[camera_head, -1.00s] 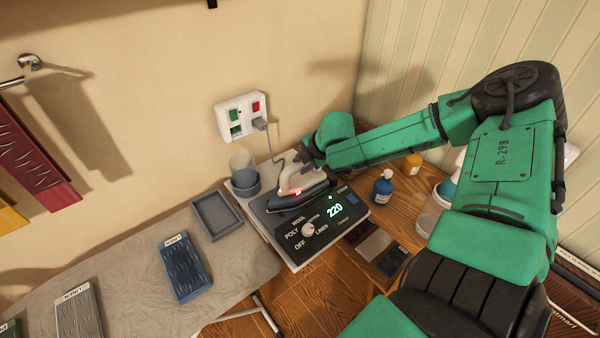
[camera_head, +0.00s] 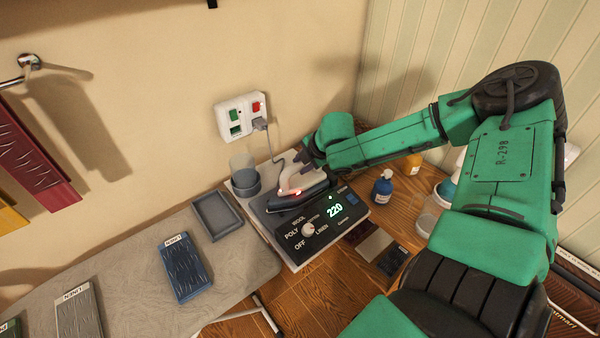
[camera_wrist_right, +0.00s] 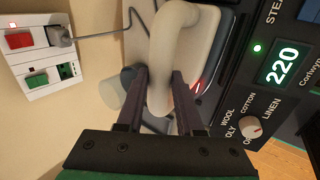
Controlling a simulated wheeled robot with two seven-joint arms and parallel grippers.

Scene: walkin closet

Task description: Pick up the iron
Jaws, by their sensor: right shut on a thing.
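The iron (camera_head: 296,190) has a pale handle and a dark body with a small red light. It sits on the station (camera_head: 325,222) with the dial and the green "220" display. My right gripper (camera_head: 311,160) reaches in from the right and is at the iron's handle. In the right wrist view, the pale handle (camera_wrist_right: 172,45) passes between the two dark fingers of my right gripper (camera_wrist_right: 160,95), which is shut on it. The iron's soleplate is mostly hidden. My left gripper is not in view.
A wall socket panel (camera_head: 240,117) has a plug with a grey cord behind the station. A blue bottle (camera_head: 382,188) stands right.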

